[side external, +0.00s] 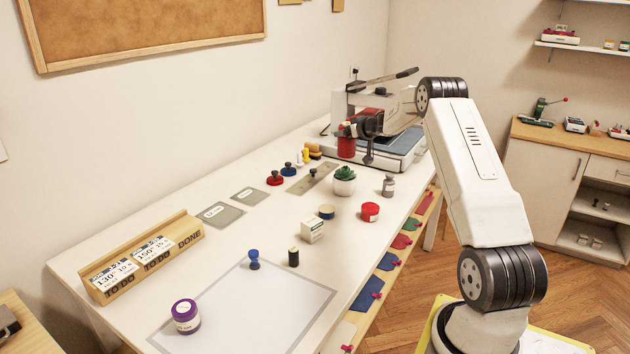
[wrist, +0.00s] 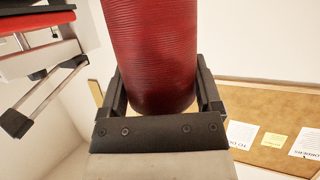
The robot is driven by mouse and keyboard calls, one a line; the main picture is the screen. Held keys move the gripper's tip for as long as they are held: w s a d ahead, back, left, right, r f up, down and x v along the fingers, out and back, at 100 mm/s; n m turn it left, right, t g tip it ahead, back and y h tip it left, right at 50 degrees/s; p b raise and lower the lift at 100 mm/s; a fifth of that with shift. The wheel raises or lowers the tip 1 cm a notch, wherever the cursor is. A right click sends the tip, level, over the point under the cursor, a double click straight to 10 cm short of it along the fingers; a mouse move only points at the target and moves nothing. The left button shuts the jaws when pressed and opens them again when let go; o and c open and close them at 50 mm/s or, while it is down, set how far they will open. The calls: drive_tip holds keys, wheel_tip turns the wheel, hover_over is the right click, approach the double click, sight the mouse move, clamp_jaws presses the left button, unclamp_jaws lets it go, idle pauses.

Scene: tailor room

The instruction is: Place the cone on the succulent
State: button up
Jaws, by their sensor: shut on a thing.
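The cone looks like a red thread cone and fills the middle of the wrist view (wrist: 150,50). My gripper (wrist: 160,92) is shut on it, with one finger on each side. In the side view a red piece that looks like the cone (side external: 346,148) is at my gripper (side external: 350,130), above the far part of the table. The succulent (side external: 344,173) is a green plant in a small white pot on the table. The cone appears higher in the picture than the succulent and apart from it. The height between them is hard to tell.
A heat press (side external: 385,145) stands behind my gripper. A grey bottle (side external: 389,185) and a red tin (side external: 370,211) stand near the succulent. A dark-knobbed metal plate (side external: 310,180) lies left of it.

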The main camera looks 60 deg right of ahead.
sight(353, 140)
drive_tip(key=shift+w+d+f, duration=0.15)
drive_tip(key=shift+f, duration=1.65)
drive_tip(key=shift+f, duration=0.1)
drive_tip(key=o, duration=1.2)
drive_tip(key=shift+s+a+r, duration=0.2)
drive_tip(key=shift+s+r, duration=0.2)
drive_tip(key=shift+s, duration=0.15)
drive_tip(key=shift+v, duration=5.35)
drive_tip(key=shift+a, duration=0.15)
